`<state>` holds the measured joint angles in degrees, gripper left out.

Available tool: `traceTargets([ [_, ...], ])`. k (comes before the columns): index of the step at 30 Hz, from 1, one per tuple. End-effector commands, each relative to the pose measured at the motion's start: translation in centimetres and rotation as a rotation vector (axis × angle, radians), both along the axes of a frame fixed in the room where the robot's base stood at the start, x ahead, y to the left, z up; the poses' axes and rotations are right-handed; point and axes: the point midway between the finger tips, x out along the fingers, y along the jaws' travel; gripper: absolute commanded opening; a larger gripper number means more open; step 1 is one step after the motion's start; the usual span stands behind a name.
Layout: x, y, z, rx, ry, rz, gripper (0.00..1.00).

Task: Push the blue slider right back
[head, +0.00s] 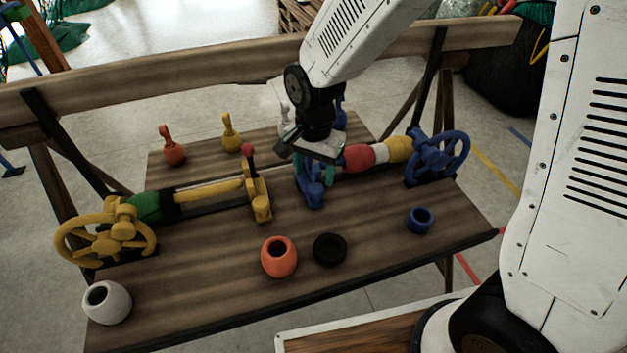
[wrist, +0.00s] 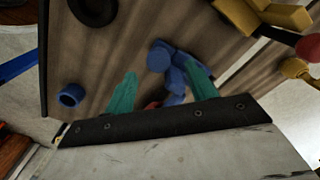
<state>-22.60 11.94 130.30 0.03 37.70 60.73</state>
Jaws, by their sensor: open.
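The blue slider (head: 314,190) stands on the wooden bench just left of the red float, partly hidden by my gripper in the head view. In the wrist view the blue slider (wrist: 172,72) shows between the teal fingers, close to the right one; I cannot tell whether they touch. My gripper (head: 314,172) is open and points down at the slider. The blue handwheel (head: 437,158) is at the right end of the same line, beyond a red float (head: 359,157), a white one (head: 381,153) and a yellow one (head: 399,149).
A yellow slider (head: 259,197) with a red knob and a yellow handwheel (head: 105,235) are on the left. An orange pot (head: 279,262), black ring (head: 330,249), blue ring (head: 419,220) and white pot (head: 107,302) stand in front. Red and yellow pegs stand behind.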

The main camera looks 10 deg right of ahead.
Motion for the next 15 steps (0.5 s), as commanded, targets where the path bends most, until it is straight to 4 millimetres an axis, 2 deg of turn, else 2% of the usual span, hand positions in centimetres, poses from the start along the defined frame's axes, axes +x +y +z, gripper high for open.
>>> traceTargets([
  [1,0.0,0.0,1.0,0.001,-0.003,0.0,0.56],
  [6,0.0,0.0,2.7,0.001,-0.001,0.0,0.56],
  [15,-0.1,0.0,3.1,0.0,0.001,0.0,0.56],
])
